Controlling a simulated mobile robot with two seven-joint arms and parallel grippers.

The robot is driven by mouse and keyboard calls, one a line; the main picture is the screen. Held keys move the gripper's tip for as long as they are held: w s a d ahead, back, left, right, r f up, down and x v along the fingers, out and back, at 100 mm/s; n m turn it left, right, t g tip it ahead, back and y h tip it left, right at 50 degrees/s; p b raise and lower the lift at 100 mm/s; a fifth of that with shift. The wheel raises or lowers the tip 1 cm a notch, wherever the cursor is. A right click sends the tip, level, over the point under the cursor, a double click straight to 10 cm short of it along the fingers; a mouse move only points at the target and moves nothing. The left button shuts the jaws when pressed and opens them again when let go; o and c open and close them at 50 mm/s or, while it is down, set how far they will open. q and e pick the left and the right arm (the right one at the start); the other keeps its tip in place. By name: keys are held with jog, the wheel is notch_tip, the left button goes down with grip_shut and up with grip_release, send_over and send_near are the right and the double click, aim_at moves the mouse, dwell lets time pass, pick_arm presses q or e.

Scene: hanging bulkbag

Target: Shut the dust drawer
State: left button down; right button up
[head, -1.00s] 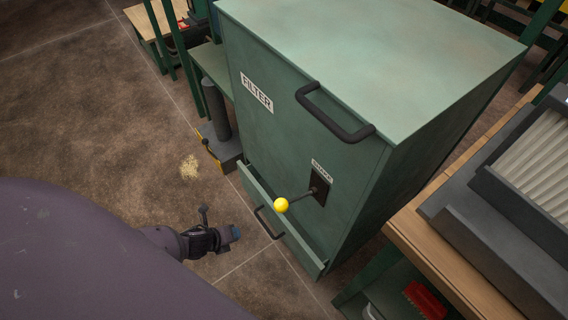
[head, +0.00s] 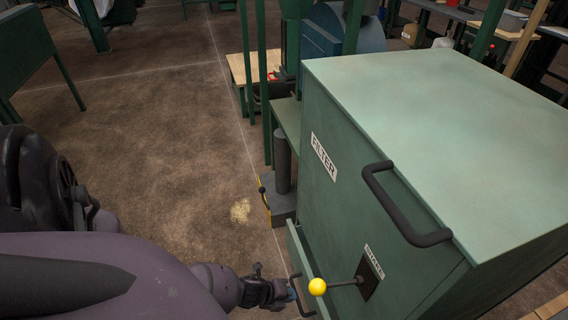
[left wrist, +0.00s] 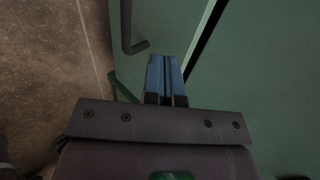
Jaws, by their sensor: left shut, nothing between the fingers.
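The green filter cabinet (head: 345,215) stands at the right of the head view. Its dust drawer (head: 296,249) is low on the front and stands out a little from the cabinet. The drawer's dark handle (head: 296,283) is partly hidden by my gripper. My left gripper (head: 291,294) is shut and empty, close to the drawer front beside the handle. In the left wrist view the blue fingertips (left wrist: 162,75) point at the green drawer front (left wrist: 172,28), right of the handle (left wrist: 127,30). I cannot tell whether they touch. My right gripper is not in view.
A lever with a yellow knob (head: 317,287) sticks out from the cabinet front above the drawer. A dark bar handle (head: 400,207) is higher up. Pale dust (head: 240,210) lies on the floor. The brown floor left of the cabinet is open.

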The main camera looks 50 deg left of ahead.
pick_arm(q)
jog(key=shift+w+d+f+b, duration=0.2)
jog(key=shift+w+d, duration=0.15)
jog(key=shift+w, duration=0.5)
jog(key=shift+w+d+f+b, duration=0.2)
jog(key=shift+w+d, duration=0.15)
jog(key=shift+w, duration=0.5)
jog(key=shift+w+d+f+b, duration=0.1)
jog(key=shift+w+d+f, duration=0.2)
jog(key=shift+w, duration=0.55)
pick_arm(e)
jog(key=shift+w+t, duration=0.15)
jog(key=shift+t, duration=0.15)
pick_arm(q)
jog(key=shift+r, duration=0.1)
